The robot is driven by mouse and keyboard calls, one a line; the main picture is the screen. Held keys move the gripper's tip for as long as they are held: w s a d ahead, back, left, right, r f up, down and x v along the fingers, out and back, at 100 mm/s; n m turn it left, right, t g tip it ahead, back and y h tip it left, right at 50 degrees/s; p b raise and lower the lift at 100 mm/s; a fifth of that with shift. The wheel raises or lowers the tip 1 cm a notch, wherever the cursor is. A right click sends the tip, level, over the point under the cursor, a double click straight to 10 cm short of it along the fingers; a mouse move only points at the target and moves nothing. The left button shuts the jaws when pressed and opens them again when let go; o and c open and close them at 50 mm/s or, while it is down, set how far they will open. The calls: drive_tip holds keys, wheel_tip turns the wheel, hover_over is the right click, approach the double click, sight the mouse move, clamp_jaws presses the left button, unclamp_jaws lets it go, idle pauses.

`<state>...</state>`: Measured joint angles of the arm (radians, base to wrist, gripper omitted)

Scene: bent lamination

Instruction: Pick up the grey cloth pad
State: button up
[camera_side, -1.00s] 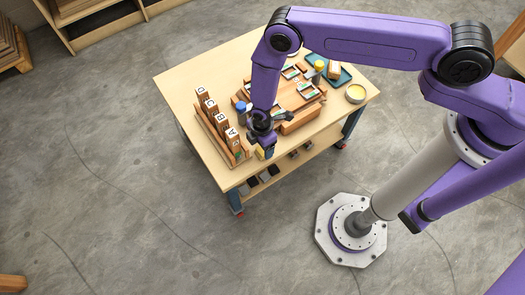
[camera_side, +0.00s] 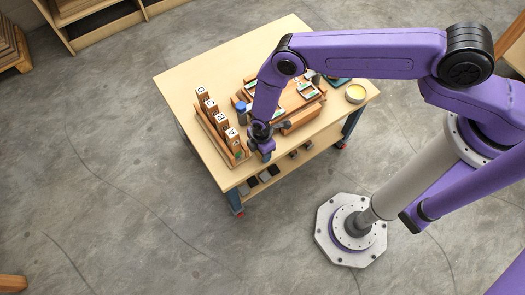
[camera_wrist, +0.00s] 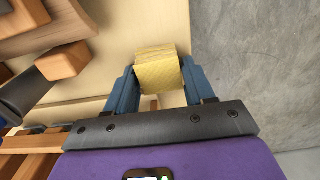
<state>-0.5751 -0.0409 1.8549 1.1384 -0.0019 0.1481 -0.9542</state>
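No grey cloth pad can be made out clearly. A yellow, rough-faced block-like pad (camera_wrist: 158,70) sits between the two blue fingertips of my gripper (camera_wrist: 160,80) in the wrist view. The fingers lie along its left and right sides with almost no gap showing; whether they press on it is unclear. In the side view my gripper (camera_side: 264,152) points down at the table's near edge, right of the lettered rack, and hides the yellow pad.
A wooden rack (camera_side: 217,138) with several lettered blocks stands left of my gripper. A blue-capped bottle (camera_side: 240,107), a wooden form (camera_side: 302,119) and a yellow-filled tin (camera_side: 355,93) stand on the table (camera_side: 190,80). Dark pieces (camera_side: 268,172) lie on the lower shelf. The table's far left is clear.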

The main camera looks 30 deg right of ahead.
drive_tip(key=c, duration=0.6)
drive_tip(key=shift+o, duration=0.2)
drive_tip(key=shift+r, duration=0.15)
